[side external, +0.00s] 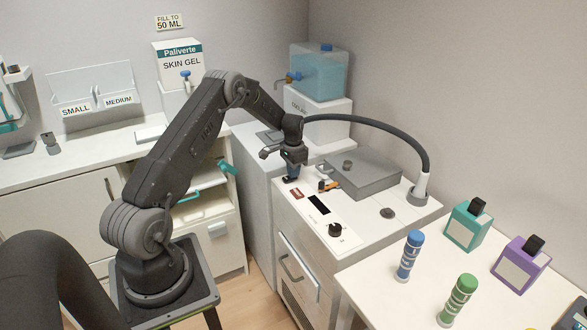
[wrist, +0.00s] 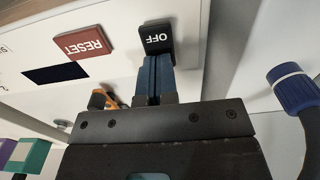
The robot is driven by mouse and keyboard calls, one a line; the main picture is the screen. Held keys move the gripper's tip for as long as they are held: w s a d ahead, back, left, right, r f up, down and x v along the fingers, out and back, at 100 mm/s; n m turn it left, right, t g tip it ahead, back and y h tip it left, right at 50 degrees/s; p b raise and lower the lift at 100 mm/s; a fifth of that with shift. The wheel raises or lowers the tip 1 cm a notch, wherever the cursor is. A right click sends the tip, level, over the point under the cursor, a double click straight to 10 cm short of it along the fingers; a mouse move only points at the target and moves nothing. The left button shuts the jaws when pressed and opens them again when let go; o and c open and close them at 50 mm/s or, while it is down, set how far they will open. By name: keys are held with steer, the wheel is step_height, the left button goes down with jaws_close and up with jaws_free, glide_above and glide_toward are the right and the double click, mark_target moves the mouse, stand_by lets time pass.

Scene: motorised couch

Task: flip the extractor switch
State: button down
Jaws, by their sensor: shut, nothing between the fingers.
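A black switch marked OFF (wrist: 156,37) sits on the white panel in the wrist view, beside a red RESET plate (wrist: 84,43). No thing in view is labelled extractor. My gripper (wrist: 157,58) is shut and empty, its blue fingertips together at the lower edge of the OFF switch. I cannot tell whether they touch it. In the side view my gripper (side external: 290,179) points down at the back left corner of the white console (side external: 359,244), and it hides the OFF switch there. The RESET plate (side external: 297,194) shows just in front of it.
A dark display (side external: 318,205), a black knob (side external: 335,229) and an orange part (side external: 329,185) are on the console top. A grey lid (side external: 361,174) lies behind, with a hose (side external: 408,141) arching over. Bottles (side external: 467,226) stand on the right table.

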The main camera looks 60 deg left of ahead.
steer(key=shift+w+d+f, duration=0.1)
steer(key=shift+w+f, duration=0.05)
steer(key=shift+f, duration=0.55)
steer(key=shift+s+r, duration=0.25)
steer(key=shift+s, duration=0.65)
steer(key=shift+r, duration=0.1)
step_height(320, 180, up, 15)
steer(key=shift+w, duration=0.3)
